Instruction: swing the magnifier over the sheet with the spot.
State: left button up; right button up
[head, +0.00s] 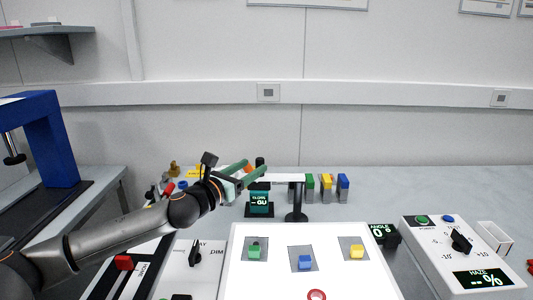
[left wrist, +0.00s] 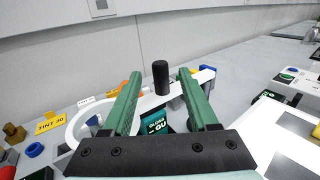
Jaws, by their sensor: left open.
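The magnifier stands behind the light panel, its black post (head: 296,205) upright and its white arm (head: 285,178) reaching left. In the left wrist view its white ring (left wrist: 72,128) is at the left, and a black knob (left wrist: 160,77) stands up from the arm. My left gripper (head: 254,167) is open, its green fingers on either side of the knob in the wrist view; contact cannot be told. No spot can be made out.
A teal display (head: 259,203) stands below my gripper. Several coloured blocks (head: 326,182) stand behind the post. A haze meter (head: 470,255) is at the right, a dial box (head: 192,270) at the left.

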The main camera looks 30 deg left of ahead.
pick_arm(q)
jog(key=w+p, duration=0.1)
jog(key=w, duration=0.6)
jog(key=shift+w+d, duration=0.2)
jog(key=shift+w, duration=0.2)
jog(key=shift+c, duration=0.3)
grip_shut()
dwell(0.8)
